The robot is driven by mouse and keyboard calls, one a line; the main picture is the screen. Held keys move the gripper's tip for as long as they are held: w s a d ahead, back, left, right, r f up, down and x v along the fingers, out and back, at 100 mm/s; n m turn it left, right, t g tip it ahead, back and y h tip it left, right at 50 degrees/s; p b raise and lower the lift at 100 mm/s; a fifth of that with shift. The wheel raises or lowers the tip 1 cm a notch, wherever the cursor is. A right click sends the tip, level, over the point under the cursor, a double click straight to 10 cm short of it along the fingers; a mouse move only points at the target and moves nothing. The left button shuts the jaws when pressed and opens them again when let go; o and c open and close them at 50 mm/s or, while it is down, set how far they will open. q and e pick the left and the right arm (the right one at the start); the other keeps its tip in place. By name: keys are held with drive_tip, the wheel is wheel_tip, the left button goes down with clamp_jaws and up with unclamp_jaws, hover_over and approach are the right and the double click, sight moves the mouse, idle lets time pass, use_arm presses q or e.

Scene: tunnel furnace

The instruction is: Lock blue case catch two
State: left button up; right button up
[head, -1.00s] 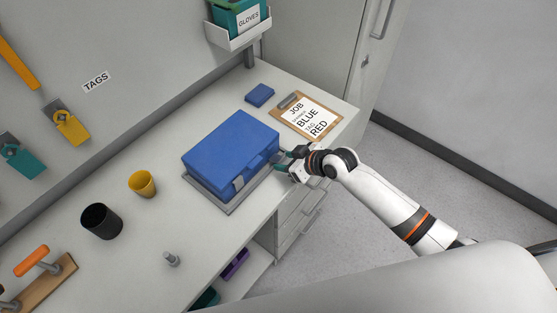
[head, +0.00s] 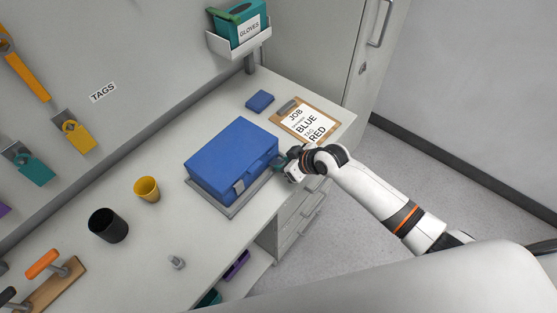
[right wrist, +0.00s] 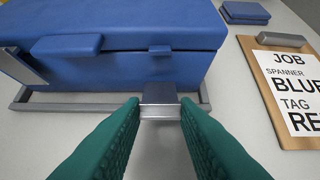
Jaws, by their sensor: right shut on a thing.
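The blue case (head: 232,160) lies closed in a grey tray-like frame (head: 232,211) on the bench. One metal catch (head: 238,186) at its front left lies up against the case; it also shows at the left edge of the right wrist view (right wrist: 22,66). The other metal catch (right wrist: 160,94) sticks outward, low at the case's front right, below a small blue lug (right wrist: 160,50) and apart from it. My right gripper (head: 279,167) is at that corner, its teal fingers (right wrist: 161,104) shut on this outward catch from both sides. My left gripper is not in view.
A clipboard (head: 326,122) and a small blue box (head: 260,101) lie right of and behind the case. A yellow cup (head: 146,189), a black cup (head: 108,226) and a small grey peg (head: 176,262) stand on the left. Drawers are below the bench's front edge.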

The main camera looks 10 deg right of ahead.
sight(270, 154)
drive_tip(key=shift+w+a+r+p, duration=0.2)
drive_tip(key=shift+w+r+p, duration=0.15)
drive_tip(key=shift+r+p, duration=0.45)
drive_tip(key=shift+w+a+r+g+h+p, duration=0.5)
drive_tip(key=shift+g+p, duration=0.2)
drive_tip(key=shift+p, duration=0.5)
drive_tip(key=shift+w+a+r+g+h+p, duration=0.2)
drive_tip(key=shift+w+a+g+h+p, duration=0.2)
drive_tip(key=shift+w+g+p, duration=0.2)
drive_tip(key=shift+w+a+f+g+h, duration=0.1)
drive_tip(key=shift+w+a+g+h, duration=0.25)
drive_tip(key=shift+w+g+h, duration=0.1)
drive_tip(key=o, duration=0.7)
drive_tip(key=shift+c, duration=0.2)
drive_tip(key=shift+v, duration=2.9)
drive_tip(key=shift+s+d, duration=0.1)
drive_tip(key=shift+s, duration=0.05)
